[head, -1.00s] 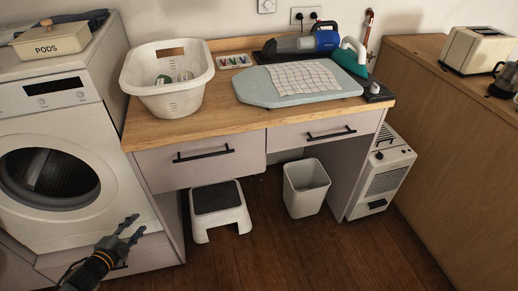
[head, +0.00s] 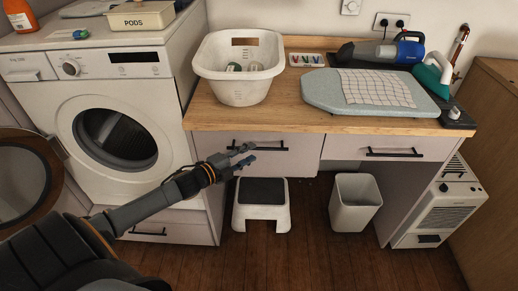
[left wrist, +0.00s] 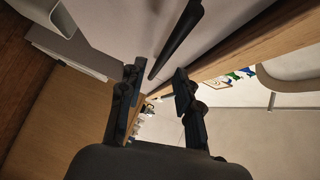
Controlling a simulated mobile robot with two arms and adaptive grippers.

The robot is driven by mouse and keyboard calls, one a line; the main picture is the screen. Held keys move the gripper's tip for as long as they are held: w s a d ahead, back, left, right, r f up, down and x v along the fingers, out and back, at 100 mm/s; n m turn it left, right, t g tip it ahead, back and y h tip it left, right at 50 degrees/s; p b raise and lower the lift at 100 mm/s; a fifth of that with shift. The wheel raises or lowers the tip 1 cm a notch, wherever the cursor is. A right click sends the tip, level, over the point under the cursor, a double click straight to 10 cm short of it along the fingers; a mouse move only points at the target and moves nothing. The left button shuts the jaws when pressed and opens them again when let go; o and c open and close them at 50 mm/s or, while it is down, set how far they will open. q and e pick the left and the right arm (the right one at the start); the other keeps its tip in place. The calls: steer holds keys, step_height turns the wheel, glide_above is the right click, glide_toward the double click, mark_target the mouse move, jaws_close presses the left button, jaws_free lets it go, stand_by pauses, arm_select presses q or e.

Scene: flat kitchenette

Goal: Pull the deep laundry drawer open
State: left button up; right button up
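The deep laundry drawer looks to be the left drawer (head: 300,152) under the wooden counter, with a pale front taller than the one at right. It looks shut. Its black bar handle (head: 270,148) is partly covered by my left gripper (head: 247,155) in the head view. In the left wrist view the handle (left wrist: 178,38) runs just ahead of the gap between the two fingertips (left wrist: 155,75). I cannot tell whether they touch it. My right gripper is out of view.
A white step stool (head: 260,213) and a white bin (head: 354,202) stand on the floor below the drawers. The washing machine (head: 110,120) is at the left. A laundry basket (head: 238,85) and an ironing board (head: 330,95) are on the counter.

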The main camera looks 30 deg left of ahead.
mark_target(259, 149)
arm_select(q)
steer(key=shift+x, duration=2.5)
steer(key=shift+c, duration=0.2)
jaws_close()
